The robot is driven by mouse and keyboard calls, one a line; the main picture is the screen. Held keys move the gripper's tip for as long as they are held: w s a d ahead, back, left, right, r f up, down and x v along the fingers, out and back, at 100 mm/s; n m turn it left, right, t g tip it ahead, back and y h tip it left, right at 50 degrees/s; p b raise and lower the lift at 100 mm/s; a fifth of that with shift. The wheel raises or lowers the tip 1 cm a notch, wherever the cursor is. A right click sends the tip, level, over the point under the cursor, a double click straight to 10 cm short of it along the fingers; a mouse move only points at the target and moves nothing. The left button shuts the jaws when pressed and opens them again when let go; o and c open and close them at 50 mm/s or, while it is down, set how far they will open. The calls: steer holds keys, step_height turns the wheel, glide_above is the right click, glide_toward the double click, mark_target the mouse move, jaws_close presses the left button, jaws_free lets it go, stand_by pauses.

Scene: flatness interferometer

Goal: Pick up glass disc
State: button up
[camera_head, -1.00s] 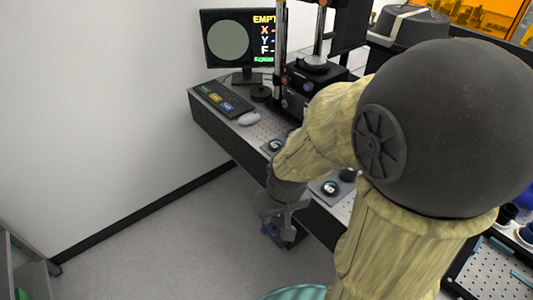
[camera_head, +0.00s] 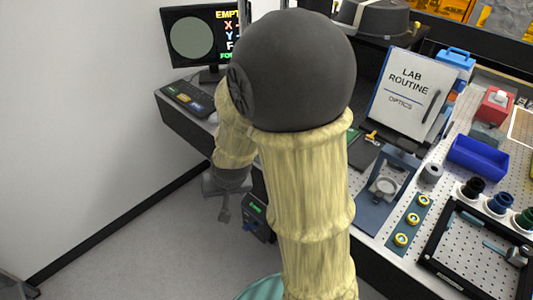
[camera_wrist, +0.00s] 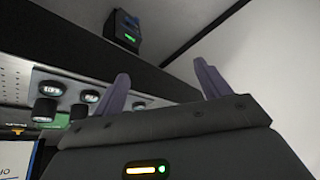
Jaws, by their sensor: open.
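A clear round piece that looks like the glass disc (camera_head: 384,186) sits at a blue-grey stand (camera_head: 372,217) on the bench, right of my arm in the head view. I cannot tell whether it is a solid disc or a ring. No glass disc can be made out in the wrist view. My gripper (camera_head: 224,212) hangs beyond the bench's front edge, over the floor and well left of the stand. In the wrist view my gripper (camera_wrist: 161,68) is open, its two purple fingers apart with nothing between them.
A dark box (camera_head: 256,216) with a green light is close to my gripper, at the bench front.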

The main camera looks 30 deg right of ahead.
steer(key=w+d+f+m+t+h, duration=0.3)
steer(key=w+d+f+m+h, duration=0.3)
steer(key=h, duration=0.8)
steer(key=w+f+m, duration=0.3)
steer(key=shift+w+d, duration=0.15)
steer(key=shift+w, duration=0.1)
steer(key=p+x, duration=0.3)
steer(key=x, duration=0.9)
steer(key=shift+w+p, duration=0.25)
steer(key=shift+p, duration=0.05)
steer(key=shift+d+r, duration=0.1)
